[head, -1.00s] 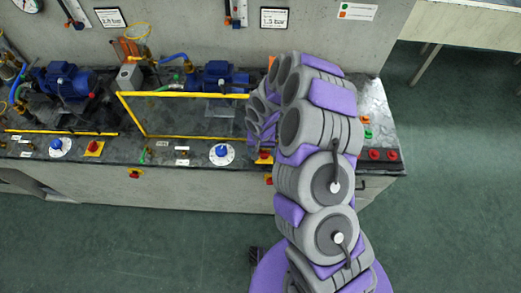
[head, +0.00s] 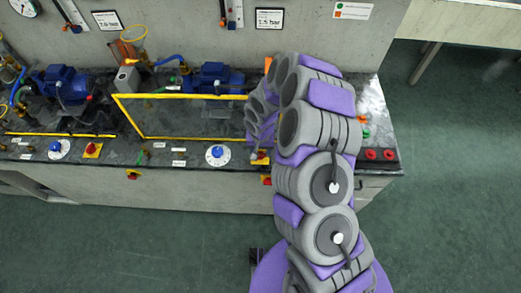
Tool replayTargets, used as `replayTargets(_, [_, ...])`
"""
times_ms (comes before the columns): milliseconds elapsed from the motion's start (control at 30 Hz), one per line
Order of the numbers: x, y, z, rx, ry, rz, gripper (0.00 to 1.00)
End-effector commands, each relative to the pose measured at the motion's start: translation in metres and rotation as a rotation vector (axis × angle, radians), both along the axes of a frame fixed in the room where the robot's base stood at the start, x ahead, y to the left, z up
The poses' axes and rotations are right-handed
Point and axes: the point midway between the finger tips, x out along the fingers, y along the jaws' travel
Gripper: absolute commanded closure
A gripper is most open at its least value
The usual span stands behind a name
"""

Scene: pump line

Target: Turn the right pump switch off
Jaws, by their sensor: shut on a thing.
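The right pump switch (head: 261,157) is a red handle on a yellow plate, on the bench top right of a blue knob with a white dial (head: 217,153). My gripper (head: 254,148) is at this switch and shut on it. My arm hides most of the fingers and part of the switch, so the exact handle angle cannot be told. A similar red and yellow left switch (head: 92,150) stands by the left pump (head: 62,83). The right pump (head: 211,76) is blue and sits behind a yellow frame.
The yellow frame (head: 180,96) stands just left of my gripper. Red buttons (head: 379,155) are at the bench's right end, right of my arm. A red and yellow control (head: 133,174) is on the bench front. The green floor (head: 130,240) in front is clear.

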Motion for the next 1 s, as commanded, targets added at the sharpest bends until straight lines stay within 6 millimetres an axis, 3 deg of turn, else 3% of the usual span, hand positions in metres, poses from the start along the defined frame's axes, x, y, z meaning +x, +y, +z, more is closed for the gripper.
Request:
replayTargets(367, [0.0014, -0.0009, 0.0010, -0.001, -0.002, 0.098, 0.79])
replayTargets(1000, [0.0033, -0.0001, 0.0027, 0.000, -0.008, 0.668, 0.79])
